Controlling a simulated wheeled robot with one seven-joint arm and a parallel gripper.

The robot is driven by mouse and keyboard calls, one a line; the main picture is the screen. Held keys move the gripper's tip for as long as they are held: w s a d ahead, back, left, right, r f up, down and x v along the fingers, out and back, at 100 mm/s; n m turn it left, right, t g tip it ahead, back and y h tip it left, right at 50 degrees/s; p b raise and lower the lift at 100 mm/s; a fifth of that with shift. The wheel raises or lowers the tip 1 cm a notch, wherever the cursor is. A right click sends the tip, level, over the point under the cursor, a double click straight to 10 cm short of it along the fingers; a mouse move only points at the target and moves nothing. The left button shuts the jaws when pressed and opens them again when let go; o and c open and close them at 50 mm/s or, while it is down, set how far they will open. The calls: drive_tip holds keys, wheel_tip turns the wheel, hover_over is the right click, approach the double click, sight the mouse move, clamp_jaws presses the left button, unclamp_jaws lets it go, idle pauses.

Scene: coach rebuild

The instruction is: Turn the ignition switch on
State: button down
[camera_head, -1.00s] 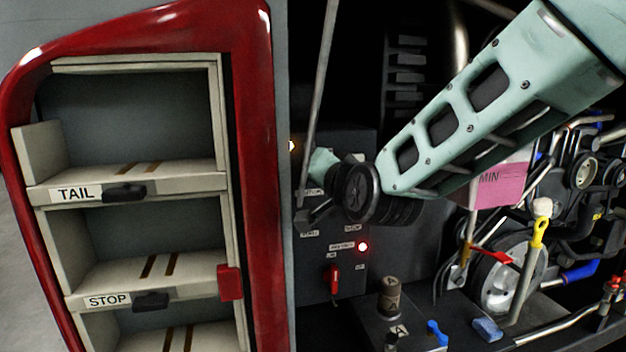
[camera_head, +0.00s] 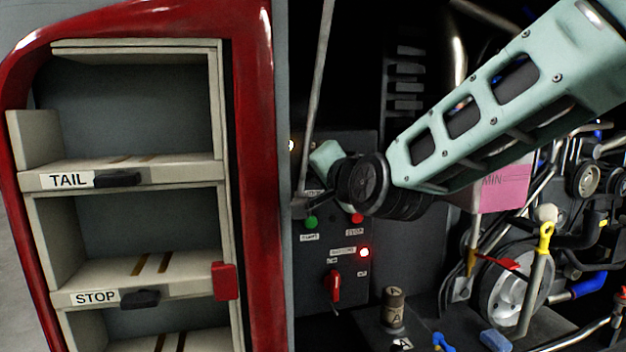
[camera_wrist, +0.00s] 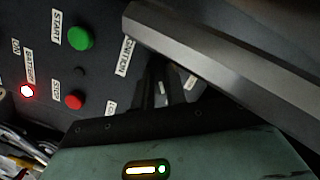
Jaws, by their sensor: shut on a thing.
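The dark control panel (camera_head: 345,235) carries a green START button (camera_head: 311,222), a red STOP button (camera_head: 357,217) and a lit red battery lamp (camera_head: 364,252). The wrist view shows the START button (camera_wrist: 80,38), STOP button (camera_wrist: 73,101) and lamp (camera_wrist: 27,90) at left. The IGNITION label (camera_wrist: 125,60) is beside my gripper (camera_wrist: 160,82), whose dark fingers reach the panel there. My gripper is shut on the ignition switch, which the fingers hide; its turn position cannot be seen. In the head view my gripper (camera_head: 312,200) is at the panel's upper left, mostly behind my wrist.
A grey metal bar (camera_wrist: 230,70) passes close to my gripper; a slanting rod (camera_head: 318,100) rises above the panel. A red rotary switch (camera_head: 333,287) is lower on the panel. The red-framed shelf unit (camera_head: 258,180) stands left, engine parts (camera_head: 515,285) right.

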drive_tip(key=shift+m+b, duration=0.6)
drive_tip(key=shift+b, duration=0.35)
drive_tip(key=c, duration=1.2)
unclamp_jaws()
drive_tip(key=shift+c, duration=0.2)
drive_tip(key=a+f+b+v, duration=0.1)
drive_tip(key=v, duration=0.7)
drive_tip(key=shift+s+b, duration=0.4)
drive_tip(key=shift+s, duration=0.3)
drive_tip(key=shift+s+d, duration=0.1)
